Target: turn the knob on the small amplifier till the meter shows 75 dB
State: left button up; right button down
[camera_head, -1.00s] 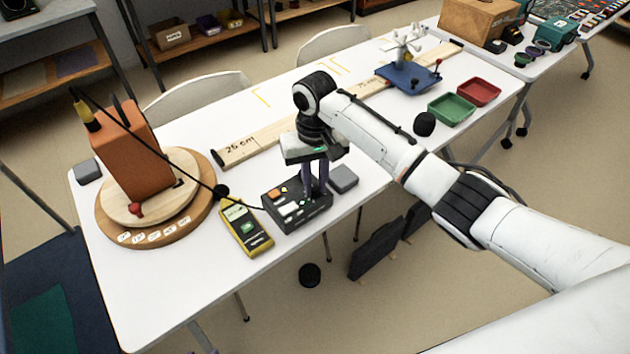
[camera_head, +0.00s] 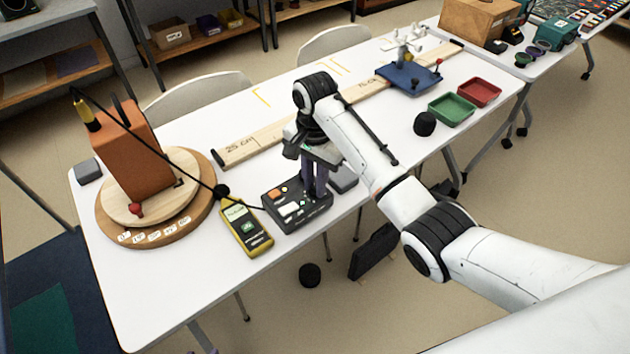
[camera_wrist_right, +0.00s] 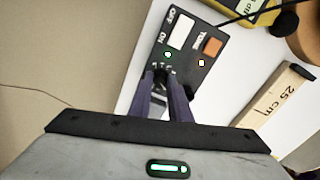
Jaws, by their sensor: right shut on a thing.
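The small amplifier (camera_head: 291,221) is a dark box with an orange and a white switch on top, near the table's front edge. My right gripper (camera_head: 317,193) points down over its right end, shut on the knob, which the purple fingers mostly hide. In the right wrist view the fingers (camera_wrist_right: 166,85) close around the dark knob beside tick marks; the amplifier panel (camera_wrist_right: 196,62) reads ON, OFF and TONE. The yellow meter (camera_head: 245,228) lies left of the amplifier; its reading is too small to tell. My left gripper is not in view.
An orange speaker (camera_head: 133,150) stands on a round wooden turntable (camera_head: 110,222) at left, with a black cable running to the amplifier. A marked wooden rail (camera_head: 262,140) lies behind. A grey block (camera_head: 343,180) sits right of the amplifier. Green (camera_head: 452,108) and red trays are farther right.

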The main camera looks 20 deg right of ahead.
jog(key=shift+d+r+m, duration=0.1)
jog(key=shift+m, duration=1)
jog(key=shift+w, duration=0.1)
jog(key=c, duration=1.6)
grip_release()
jog(key=shift+c, duration=0.2)
notch_tip(320, 180, up, 7)
jog(key=shift+w+d+r, duration=0.1)
jog(key=shift+r, duration=0.25)
jog(key=shift+s+r, duration=0.2)
jog(key=shift+r, duration=1.05)
